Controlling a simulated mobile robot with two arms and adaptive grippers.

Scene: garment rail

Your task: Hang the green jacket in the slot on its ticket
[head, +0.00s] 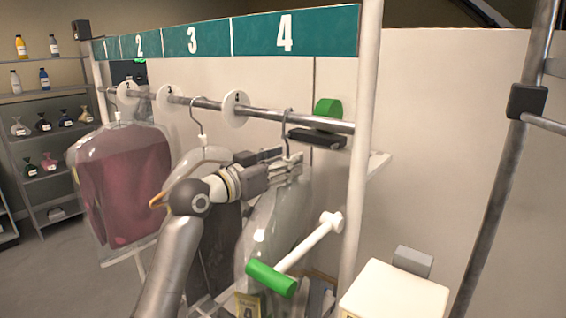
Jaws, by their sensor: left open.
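A clear garment bag (268,232) hangs from a hook (287,128) on the rail (270,114), under sign 4 (285,33) and right of the last white disc divider (236,109). The bag looks pale grey-green. I cannot clearly make out the garment inside, so I cannot confirm that it is the green jacket. My left gripper (290,162) is open at the top of this bag, just below the hook, with its fingers beside the hanger neck. Whether they touch it is unclear. The ticket's writing cannot be read. My right gripper is out of view.
A bagged dark red garment (125,185) hangs at the left. Another bag (208,157) hangs under sign 3, partly behind my left arm. A white arm with a green handle (270,278) juts out low in front. A white post (365,130) bounds the rail's right end.

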